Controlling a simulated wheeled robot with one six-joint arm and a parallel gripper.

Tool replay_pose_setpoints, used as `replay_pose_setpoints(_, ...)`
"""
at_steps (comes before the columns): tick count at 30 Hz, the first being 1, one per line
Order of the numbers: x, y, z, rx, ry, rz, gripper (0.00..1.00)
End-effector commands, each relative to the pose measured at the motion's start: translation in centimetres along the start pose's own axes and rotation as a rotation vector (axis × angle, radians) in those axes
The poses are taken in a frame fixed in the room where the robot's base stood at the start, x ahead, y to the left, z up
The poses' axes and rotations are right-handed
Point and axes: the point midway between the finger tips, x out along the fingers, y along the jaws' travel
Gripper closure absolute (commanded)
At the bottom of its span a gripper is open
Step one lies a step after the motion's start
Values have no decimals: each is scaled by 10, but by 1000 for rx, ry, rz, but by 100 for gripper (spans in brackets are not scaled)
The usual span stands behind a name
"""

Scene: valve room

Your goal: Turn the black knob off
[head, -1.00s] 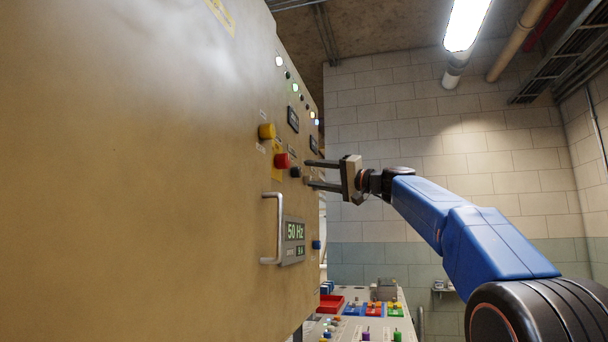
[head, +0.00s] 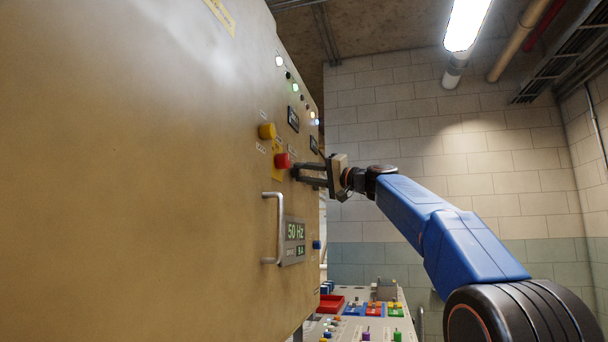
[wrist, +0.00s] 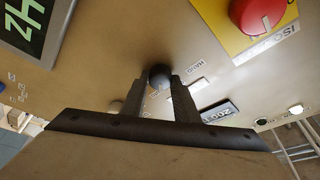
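The black knob (wrist: 160,74) sits on the tan panel face (head: 130,180), between my fingertips in the wrist view. In the head view it is mostly hidden behind the fingers. My gripper (head: 296,172) reaches the panel from the right, with one finger on each side of the knob. In the wrist view my gripper (wrist: 160,82) appears closed onto the knob's sides. The knob's pointer or marking cannot be read.
A metal handle (head: 280,228) and a 50 Hz display (head: 294,231) are below. A bench (head: 350,328) with coloured parts stands behind.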

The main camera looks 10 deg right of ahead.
Motion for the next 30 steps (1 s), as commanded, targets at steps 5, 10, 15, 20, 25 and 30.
replay_pose_setpoints(5,0,1,0,-16,-1,-5,95)
replay_pose_setpoints(10,0,1,0,-75,-2,-28,95)
replay_pose_setpoints(15,0,2,0,-184,-6,-70,95)
replay_pose_setpoints(20,1,3,-1,-311,-9,-118,95)
replay_pose_setpoints(25,1,4,-2,-446,-12,-167,95)
replay_pose_setpoints(30,1,4,-2,-563,-15,-211,95)
